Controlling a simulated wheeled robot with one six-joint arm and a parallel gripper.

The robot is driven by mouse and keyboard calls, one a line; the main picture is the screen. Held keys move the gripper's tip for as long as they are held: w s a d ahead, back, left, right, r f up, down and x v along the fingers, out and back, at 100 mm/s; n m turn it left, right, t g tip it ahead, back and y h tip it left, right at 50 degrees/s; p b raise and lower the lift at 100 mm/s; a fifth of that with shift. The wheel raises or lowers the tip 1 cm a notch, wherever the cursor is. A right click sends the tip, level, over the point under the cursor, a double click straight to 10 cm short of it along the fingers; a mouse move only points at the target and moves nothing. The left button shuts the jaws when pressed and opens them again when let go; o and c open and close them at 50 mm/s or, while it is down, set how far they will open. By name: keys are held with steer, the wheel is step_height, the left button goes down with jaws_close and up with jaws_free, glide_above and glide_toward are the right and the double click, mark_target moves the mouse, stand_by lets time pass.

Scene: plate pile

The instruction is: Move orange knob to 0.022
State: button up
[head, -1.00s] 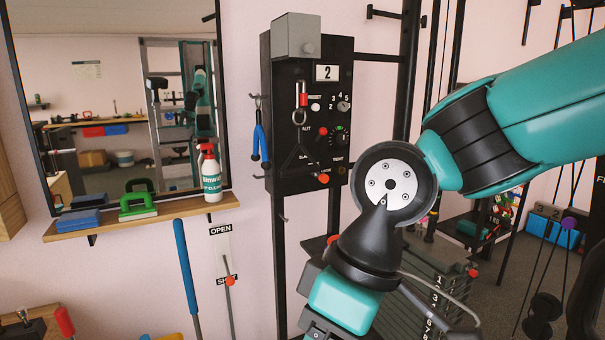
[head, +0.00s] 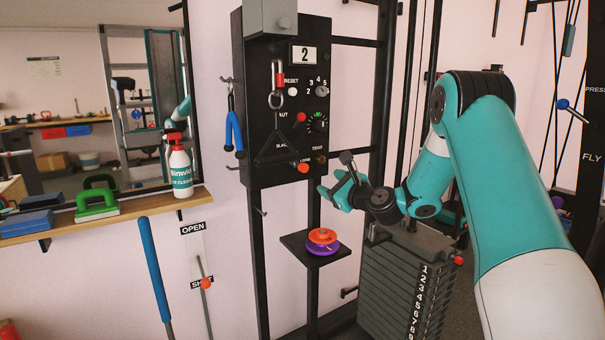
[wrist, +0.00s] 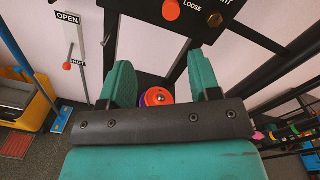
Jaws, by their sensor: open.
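An orange knob (head: 303,167) sits at the lower edge of the black panel (head: 260,100), by the LOOSE and TIGHT labels; a round orange knob (wrist: 171,9) shows beside LOOSE in the wrist view. Another orange knob (head: 206,283) is on the OPEN/SHUT wall plate, near SHUT; it shows at left in the wrist view (wrist: 67,66). Which one the task names, I cannot tell. My gripper (head: 335,174) is open and empty, to the right of and slightly below the panel's orange knob. In the wrist view its teal fingers (wrist: 162,80) are wide apart.
A small shelf (head: 300,250) below my gripper holds an orange disc (head: 322,236) on a purple one. A dark weight stack (head: 395,285) stands at lower right. A red knob (head: 301,117) and a hanging triangular handle (head: 276,150) are on the panel. A black upright is beside the gripper.

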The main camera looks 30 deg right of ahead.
mark_target(305, 169)
steer(key=shift+m+h, duration=0.3)
steer(key=shift+m, duration=0.2)
steer(key=w+p, duration=0.1)
steer(key=w, duration=0.4)
steer(key=w+p, duration=0.2)
steer(key=w, duration=0.4)
steer(key=w+p, duration=0.1)
steer(key=w, duration=0.5)
steer(key=shift+w+d+f, duration=0.15)
steer(key=shift+d, duration=0.25)
